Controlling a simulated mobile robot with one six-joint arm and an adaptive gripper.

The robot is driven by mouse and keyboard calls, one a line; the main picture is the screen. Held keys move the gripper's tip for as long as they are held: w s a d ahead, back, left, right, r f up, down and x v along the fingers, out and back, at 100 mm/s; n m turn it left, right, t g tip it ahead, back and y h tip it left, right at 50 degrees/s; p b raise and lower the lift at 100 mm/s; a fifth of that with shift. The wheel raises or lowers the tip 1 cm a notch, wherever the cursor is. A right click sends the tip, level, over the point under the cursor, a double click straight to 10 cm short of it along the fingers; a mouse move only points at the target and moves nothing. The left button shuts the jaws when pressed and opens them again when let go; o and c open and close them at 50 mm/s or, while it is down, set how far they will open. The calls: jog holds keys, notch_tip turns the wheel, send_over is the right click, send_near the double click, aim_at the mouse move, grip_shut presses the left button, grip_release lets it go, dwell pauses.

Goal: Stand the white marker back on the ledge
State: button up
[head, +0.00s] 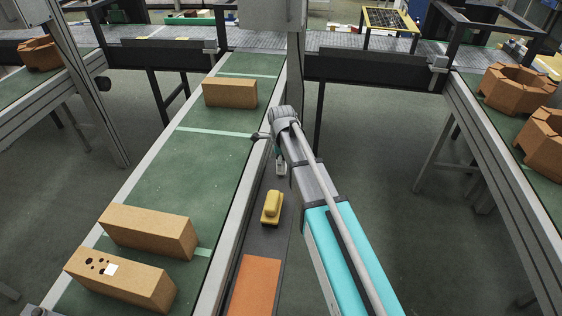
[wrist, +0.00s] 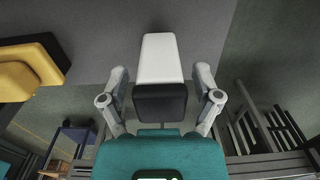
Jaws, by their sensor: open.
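The white marker (wrist: 160,58), a white block with a black end (wrist: 160,103), shows in the middle of the wrist view. My gripper (wrist: 161,88) is open, with one finger on each side of its black end and visible gaps at both sides. In the head view my gripper (head: 280,166) hangs low over the dark grey ledge (head: 267,183) beside the conveyor. Only a small pale part shows there, so I cannot tell whether the marker lies or stands.
A yellow block with a black base (head: 271,207) is on the ledge close by, and at left in the wrist view (wrist: 22,75). An orange panel (head: 254,285) lies nearer on the ledge. Several bricks (head: 229,93) rest on the green conveyor (head: 190,165). Open floor lies right.

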jog(key=shift+r, duration=0.2)
notch_tip(320, 180, up, 12)
jog(key=p, duration=1.2)
jog(key=shift+s+f, duration=0.1)
dwell(0.8)
jog(key=s+d+n, duration=1.5)
jog(key=s+n, duration=0.4)
jog(key=n, duration=0.1)
jog(key=shift+s, duration=0.25)
dwell(0.8)
